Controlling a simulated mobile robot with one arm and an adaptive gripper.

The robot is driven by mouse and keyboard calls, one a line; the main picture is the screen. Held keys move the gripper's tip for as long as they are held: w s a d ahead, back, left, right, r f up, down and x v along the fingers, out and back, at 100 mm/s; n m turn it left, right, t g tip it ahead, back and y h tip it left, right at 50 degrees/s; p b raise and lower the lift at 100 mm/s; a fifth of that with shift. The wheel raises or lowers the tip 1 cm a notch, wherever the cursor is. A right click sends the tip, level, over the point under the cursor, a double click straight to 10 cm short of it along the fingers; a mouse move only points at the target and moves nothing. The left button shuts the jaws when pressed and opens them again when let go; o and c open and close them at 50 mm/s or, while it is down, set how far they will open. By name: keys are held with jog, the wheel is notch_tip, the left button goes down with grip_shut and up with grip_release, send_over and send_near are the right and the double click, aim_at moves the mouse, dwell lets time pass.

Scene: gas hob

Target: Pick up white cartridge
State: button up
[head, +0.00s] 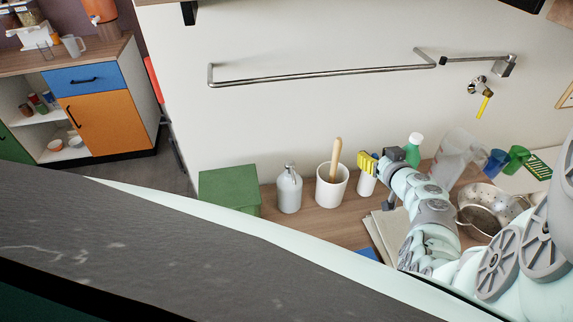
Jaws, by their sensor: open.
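A white upright object (366,184) stands at the back of the wooden counter, just left of my wrist. Its top is hidden by a yellow ribbed part, and I cannot tell for sure that it is the white cartridge. My gripper (384,172) is at the end of my pale arm, close beside this object on its right. The gripper is open. It is small and partly hidden by the wrist, so I cannot tell whether it touches anything.
A white crock (332,186) with a wooden pestle, a grey-white bottle (289,188) and a green box (229,190) stand to the left. A rail (320,76) crosses the wall above.

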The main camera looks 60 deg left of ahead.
jog(key=shift+o, duration=0.2)
jog(key=shift+a+f, duration=0.1)
jog(key=shift+a, duration=0.15)
grip_shut()
jog(key=shift+d, duration=0.1)
dwell(0.5)
